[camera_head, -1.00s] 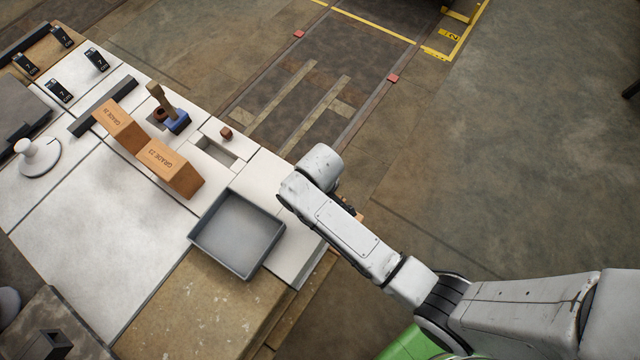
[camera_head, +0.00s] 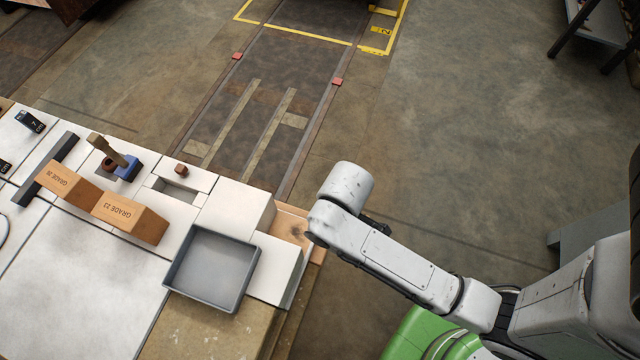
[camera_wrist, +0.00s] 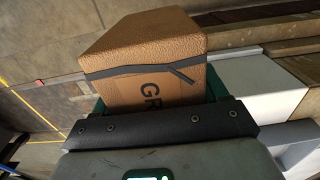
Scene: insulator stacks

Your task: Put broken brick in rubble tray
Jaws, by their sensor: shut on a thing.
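My gripper (camera_wrist: 155,98) is shut on an orange-brown brick (camera_wrist: 145,52) with a dark, jagged crack line across its face and partly hidden lettering. In the head view my arm hides the gripper and this brick. The arm's end is to the right of the bench and beyond the tray. The rubble tray (camera_head: 213,268) is a shallow, square, grey tray near the bench's right end. Its inside looks empty.
Two orange bricks marked GRADE (camera_head: 130,217) stand on the bench left of the tray. A white block (camera_head: 235,208) stands just behind the tray. A wooden-handled tool with a blue base (camera_head: 128,168) stands farther back.

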